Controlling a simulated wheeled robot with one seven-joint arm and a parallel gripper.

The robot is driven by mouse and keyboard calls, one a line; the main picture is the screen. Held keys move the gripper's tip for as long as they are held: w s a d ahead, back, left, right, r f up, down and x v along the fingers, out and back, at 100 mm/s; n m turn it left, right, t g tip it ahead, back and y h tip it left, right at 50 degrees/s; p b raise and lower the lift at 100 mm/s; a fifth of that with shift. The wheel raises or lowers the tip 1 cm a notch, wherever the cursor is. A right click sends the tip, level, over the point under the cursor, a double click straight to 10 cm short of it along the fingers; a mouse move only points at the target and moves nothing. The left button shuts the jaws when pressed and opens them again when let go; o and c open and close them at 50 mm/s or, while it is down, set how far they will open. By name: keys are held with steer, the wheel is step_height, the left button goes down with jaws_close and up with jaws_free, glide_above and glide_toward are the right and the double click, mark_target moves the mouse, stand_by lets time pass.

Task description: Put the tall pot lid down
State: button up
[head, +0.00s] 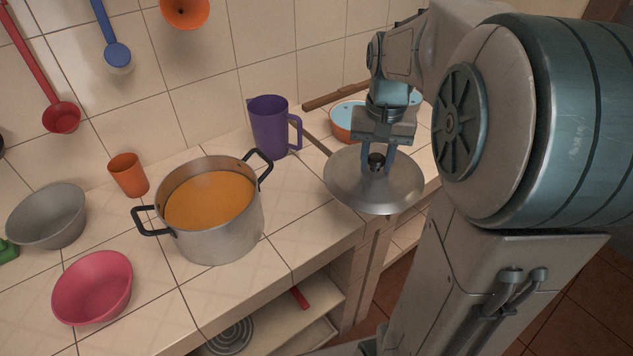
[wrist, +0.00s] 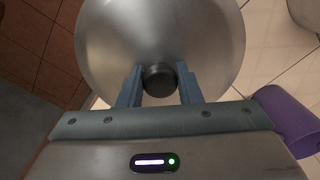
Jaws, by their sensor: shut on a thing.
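The tall pot lid (head: 346,183) is a round metal lid with a dark knob. My gripper (head: 377,162) is shut on the knob from above. In the wrist view the lid (wrist: 160,40) fills the top middle, and its knob (wrist: 159,80) sits between the two fingers of my gripper (wrist: 159,86). The lid is about level near the counter's right front edge. I cannot tell whether its underside touches the counter. The tall pot (head: 217,228) stands uncovered to the left, with orange soup (head: 210,200) in it.
A purple jug (head: 270,127) stands behind and left of the lid. An orange pan (head: 348,121) is behind it. An orange cup (head: 128,175), a grey bowl (head: 47,216) and a pink bowl (head: 92,288) are at the left. Bare counter (head: 305,215) lies between pot and lid.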

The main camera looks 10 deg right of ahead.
steer(key=w+a+f, duration=0.2)
steer(key=a, duration=0.1)
steer(key=w+a+f, duration=0.2)
steer(key=a, duration=0.1)
steer(key=w+a+f+p, duration=0.1)
steer(key=w+a+f, duration=0.1)
steer(key=a, duration=0.1)
steer(key=shift+w+a+f, duration=0.1)
steer(key=shift+w+f, duration=0.05)
steer(key=shift+f, duration=2.2)
steer(key=shift+f, duration=0.15)
steer(key=o, duration=1)
